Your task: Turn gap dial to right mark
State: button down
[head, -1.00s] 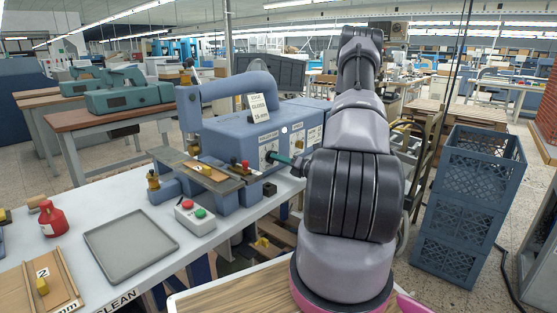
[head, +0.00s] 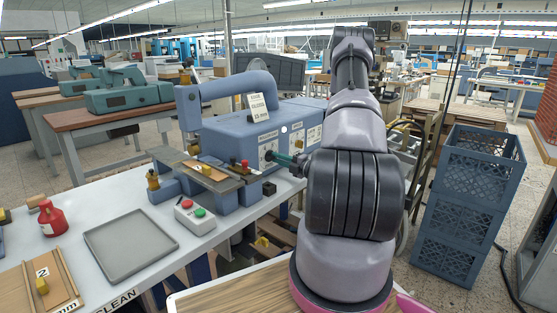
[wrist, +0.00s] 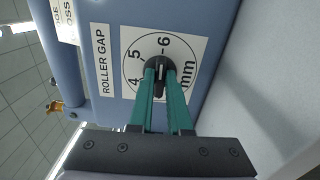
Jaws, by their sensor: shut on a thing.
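The gap dial (wrist: 159,77) is a black round knob with a raised grip bar. It sits on a white plate (wrist: 130,47) labelled ROLLER GAP, with marks 4, 5, 6 and mm. My gripper (wrist: 161,68) has its two teal fingers closed on the knob, one on each side of the bar. The fingers partly hide the knob and the lower scale. In the head view my gripper (head: 270,156) reaches the side panel of the blue machine (head: 230,140); the dial itself is hidden or too small there. I cannot tell exactly which mark the knob points to.
A control box with red and green buttons (head: 195,215) stands in front of the machine. A grey tray (head: 130,246) and a red bottle (head: 52,217) are on the white table. Stacked blue crates (head: 466,190) stand to the right of my arm.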

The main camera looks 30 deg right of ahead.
jog(key=shift+m, duration=0.4)
jog(key=c, duration=0.9)
grip_release()
jog(key=shift+o, duration=0.2)
jog(key=shift+s+d, duration=0.1)
jog(key=v, duration=1)
jog(key=shift+s, duration=0.3)
